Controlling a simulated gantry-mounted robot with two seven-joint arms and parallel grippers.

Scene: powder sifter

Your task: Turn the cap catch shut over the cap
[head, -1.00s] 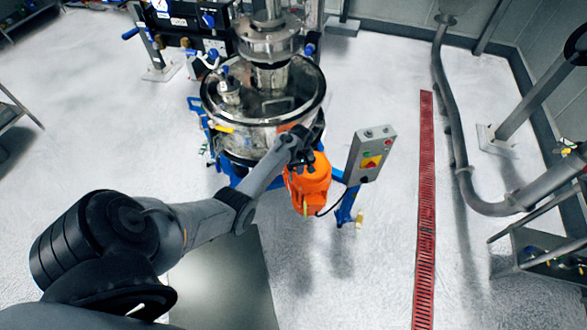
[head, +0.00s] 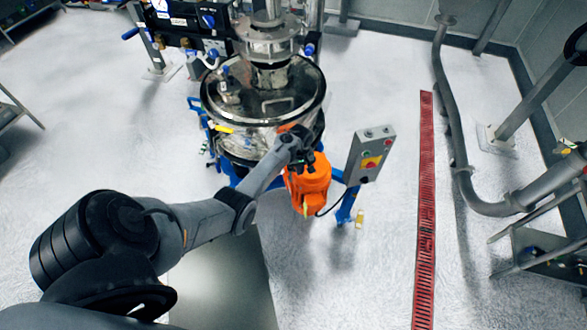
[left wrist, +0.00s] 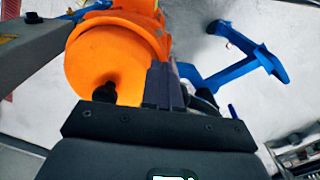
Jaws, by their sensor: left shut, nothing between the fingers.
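The round steel sifter (head: 240,143) stands upright at the top middle of the head view. I cannot make out the cap or the cap catch for certain; they are too small to tell or hidden. My left gripper (head: 308,158) is at the sifter's front right side, just above the orange motor (head: 308,188). It is shut and empty. In the left wrist view, my left gripper (left wrist: 166,82) shows in front of the orange motor (left wrist: 105,55); I cannot tell whether they touch. My right gripper is out of view.
A grey control box (head: 371,155) with coloured buttons stands right of the orange motor. A blue frame leg (left wrist: 235,70) shows in the left wrist view. A red floor grate (head: 425,200) lies further right. The floor between box and grate is clear.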

